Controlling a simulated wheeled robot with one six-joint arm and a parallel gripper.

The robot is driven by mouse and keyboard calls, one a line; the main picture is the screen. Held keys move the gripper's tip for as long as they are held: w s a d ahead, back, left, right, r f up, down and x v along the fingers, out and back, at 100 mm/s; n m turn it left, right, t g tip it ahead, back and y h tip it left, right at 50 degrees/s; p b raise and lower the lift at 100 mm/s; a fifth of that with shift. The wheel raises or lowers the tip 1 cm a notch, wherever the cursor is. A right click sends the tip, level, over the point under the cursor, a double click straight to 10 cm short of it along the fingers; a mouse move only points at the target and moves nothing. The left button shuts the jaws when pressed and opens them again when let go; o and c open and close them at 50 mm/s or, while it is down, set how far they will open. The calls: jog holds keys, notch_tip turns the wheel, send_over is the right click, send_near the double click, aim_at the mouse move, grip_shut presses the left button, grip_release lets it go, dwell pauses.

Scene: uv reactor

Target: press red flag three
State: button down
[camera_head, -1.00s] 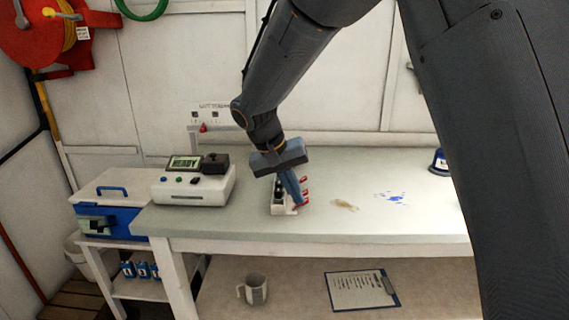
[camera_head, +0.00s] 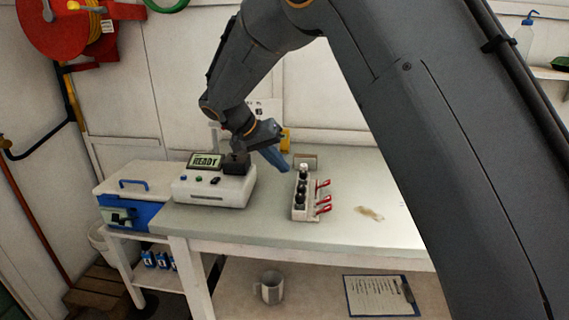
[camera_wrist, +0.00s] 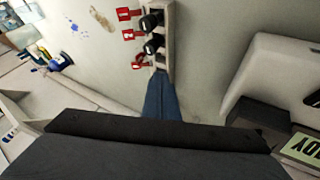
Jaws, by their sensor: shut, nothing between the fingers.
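A pale rack (camera_head: 298,213) with several black-topped pieces stands on the bench. Three red flags stick out of its right side: a back flag (camera_head: 322,184), a middle flag (camera_head: 323,198) and a front flag (camera_head: 322,209). The wrist view shows a far flag (camera_wrist: 124,14), a middle flag (camera_wrist: 130,35) and a near flag (camera_wrist: 141,62), which sits at a different angle from the others. Their numbers are too small to read surely. My gripper (camera_head: 287,168) is shut and empty, above and behind the rack's left side. Its blue fingers (camera_wrist: 162,88) partly hide the rack's near end.
A white device (camera_head: 215,190) with a READY screen (camera_head: 206,160) stands left of the rack. A blue and white box (camera_head: 132,205) is further left. A brown stain (camera_head: 369,213) marks the bench right of the flags. The bench front is clear.

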jog(key=p+x, duration=0.2)
jog(key=x, duration=0.5)
jog(key=shift+r, duration=0.1)
jog(key=shift+d+f+p, duration=0.15)
jog(key=shift+d+p, duration=0.35)
jog(key=shift+d, duration=0.55)
jog(key=shift+d+f+p, duration=0.15)
jog(key=shift+d+p, duration=0.35)
jog(key=shift+d, duration=0.55)
jog(key=shift+a, duration=0.1)
jog(key=shift+r, duration=0.1)
